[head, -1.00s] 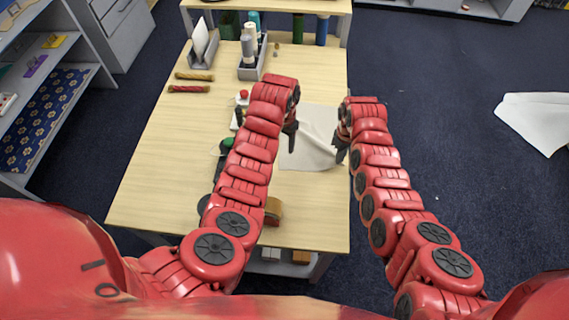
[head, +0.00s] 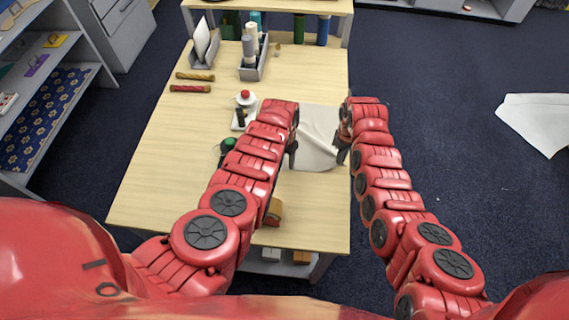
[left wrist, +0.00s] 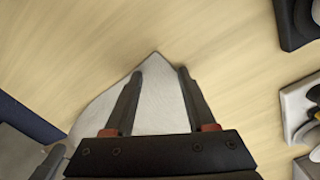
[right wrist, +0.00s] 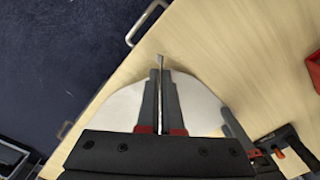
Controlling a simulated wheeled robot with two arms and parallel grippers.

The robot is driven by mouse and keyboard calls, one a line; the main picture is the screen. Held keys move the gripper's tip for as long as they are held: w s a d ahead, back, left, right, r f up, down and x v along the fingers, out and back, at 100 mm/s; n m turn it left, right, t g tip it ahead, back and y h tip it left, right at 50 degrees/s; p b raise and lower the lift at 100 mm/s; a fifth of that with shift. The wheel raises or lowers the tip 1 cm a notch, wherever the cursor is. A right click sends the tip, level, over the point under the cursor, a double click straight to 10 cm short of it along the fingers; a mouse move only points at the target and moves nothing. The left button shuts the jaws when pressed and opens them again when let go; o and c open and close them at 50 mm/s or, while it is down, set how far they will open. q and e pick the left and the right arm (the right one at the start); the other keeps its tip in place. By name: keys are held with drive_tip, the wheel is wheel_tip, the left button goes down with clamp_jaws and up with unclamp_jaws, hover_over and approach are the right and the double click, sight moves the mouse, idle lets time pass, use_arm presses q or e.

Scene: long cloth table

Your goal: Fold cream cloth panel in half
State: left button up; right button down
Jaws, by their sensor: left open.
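The cream cloth panel (head: 318,122) lies on the table between my two grippers, with its right side lifted and creased. My left gripper (head: 291,158) is open over its near left part. In the left wrist view a pointed cloth corner (left wrist: 152,72) shows between and below the spread fingers (left wrist: 158,74); I cannot tell whether they touch it. My right gripper (head: 342,156) is at the near right edge of the cloth. In the right wrist view its fingers (right wrist: 161,74) are closed together, with a small bit of cloth showing at the tips. My arms hide parts of the cloth's sides.
Left of the cloth are a red-topped white bottle (head: 245,97), a green-topped item (head: 228,145) and a brown roll-like item (head: 273,211). The table's left side is clear.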

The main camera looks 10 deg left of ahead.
use_arm(q)
drive_tip(key=shift+f, duration=0.1)
idle(0.3)
clamp_jaws()
idle(0.4)
idle(0.4)
drive_tip(key=shift+r, duration=2.5)
